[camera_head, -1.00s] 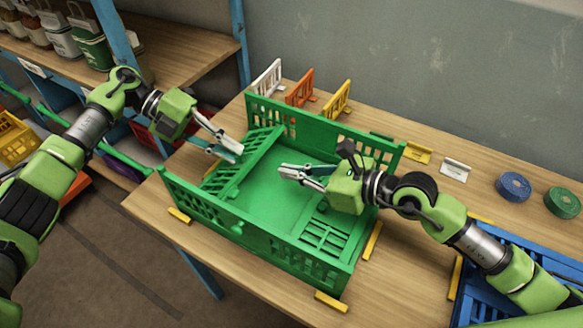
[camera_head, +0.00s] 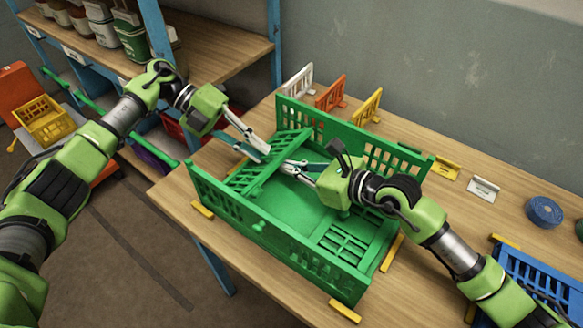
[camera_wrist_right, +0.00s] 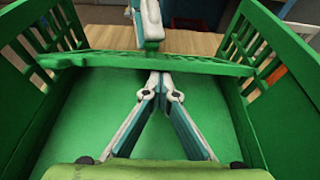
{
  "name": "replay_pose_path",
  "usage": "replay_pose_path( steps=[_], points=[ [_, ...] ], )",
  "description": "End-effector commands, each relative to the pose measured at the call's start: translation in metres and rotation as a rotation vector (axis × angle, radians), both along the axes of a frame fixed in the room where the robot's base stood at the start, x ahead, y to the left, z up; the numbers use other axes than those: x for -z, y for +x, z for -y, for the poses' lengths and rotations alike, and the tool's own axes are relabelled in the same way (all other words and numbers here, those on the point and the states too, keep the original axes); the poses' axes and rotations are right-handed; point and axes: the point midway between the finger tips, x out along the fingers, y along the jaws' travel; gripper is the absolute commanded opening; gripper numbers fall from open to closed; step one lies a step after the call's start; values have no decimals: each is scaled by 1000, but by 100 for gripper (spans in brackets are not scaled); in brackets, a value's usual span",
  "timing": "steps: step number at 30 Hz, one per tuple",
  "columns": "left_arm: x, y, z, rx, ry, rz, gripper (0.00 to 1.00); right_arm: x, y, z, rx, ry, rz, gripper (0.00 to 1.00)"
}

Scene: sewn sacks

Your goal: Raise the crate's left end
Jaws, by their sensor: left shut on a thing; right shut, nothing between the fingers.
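The green crate (camera_head: 330,272) stands on the table with its long side walls upright. Its left end panel (camera_head: 262,178), a slotted flap, is tilted, with its free edge above the crate floor. My left gripper (camera_head: 264,154) is shut on that panel near its free edge. My right gripper (camera_head: 287,167) is shut and empty inside the crate, close to the panel's free edge. In the right wrist view, the right fingertips (camera_wrist_right: 159,80) meet just below the panel's edge (camera_wrist_right: 210,65); I cannot tell if they touch it. The right end panel (camera_head: 352,240) lies folded down.
White (camera_head: 298,80), orange (camera_head: 331,91) and yellow (camera_head: 367,106) small racks stand behind the crate. Yellow strips (camera_head: 345,311) lie around it. A shelf (camera_head: 205,50) stands at the back left.

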Motion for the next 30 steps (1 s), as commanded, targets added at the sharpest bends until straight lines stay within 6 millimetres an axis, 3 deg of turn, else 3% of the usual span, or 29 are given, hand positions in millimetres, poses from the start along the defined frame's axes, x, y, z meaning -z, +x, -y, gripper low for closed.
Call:
replay_pose_path(
  steps=[1, 8, 9, 30],
  points=[
    [2, 0, 0, 0, 3, -1, 0, -12, 3, -5, 0, 15, 14, 0],
    [3, -1, 2, 4, 4, -2, 0, -17, 4, -6, 1, 21, 19, 0],
    [3, -2, 2, 4, 4, -3, 20, -17, 4, -6, 1, 22, 20, 0],
    [1, -2, 3, 7, -1, -4, 20, -15, 3, -6, 0, 19, 16, 0]
  ],
)
